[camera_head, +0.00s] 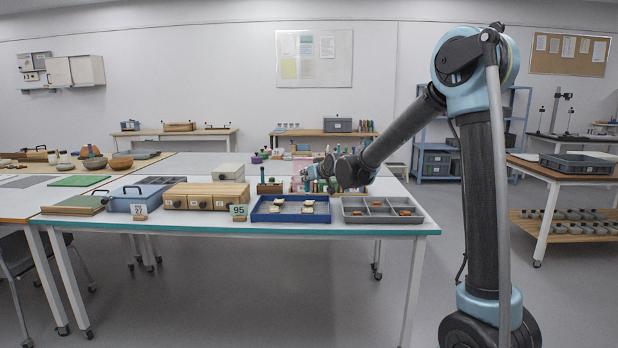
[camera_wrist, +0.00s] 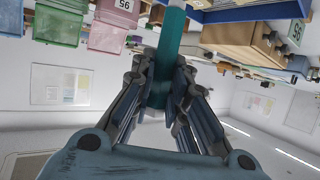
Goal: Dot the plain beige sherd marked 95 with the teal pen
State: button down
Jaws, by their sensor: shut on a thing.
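My gripper (camera_wrist: 163,64) is shut on a teal pen (camera_wrist: 170,32), whose shaft runs up out of the top of the wrist view. In the head view my gripper (camera_head: 318,172) is above the back part of the table, behind the trays. Several beige sherds (camera_head: 307,203) lie apart in a blue tray (camera_head: 262,217) at the table's front. A card reading 95 (camera_head: 238,211) stands just left of that tray. Marks on the sherds are too small to read. The pen's tip is out of the wrist view.
A grey divided tray (camera_head: 350,217) with orange-brown pieces is right of the blue tray. Wooden drawers (camera_head: 205,194), a blue-grey box (camera_head: 137,197) and a card reading 27 (camera_head: 138,211) are to the left. A pink bin (camera_wrist: 108,36) shows in the wrist view.

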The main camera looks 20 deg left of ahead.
aim_at(308, 191)
jog(key=shift+f, duration=2.85)
jog(key=shift+f, duration=0.55)
jog(key=shift+r, duration=3.5)
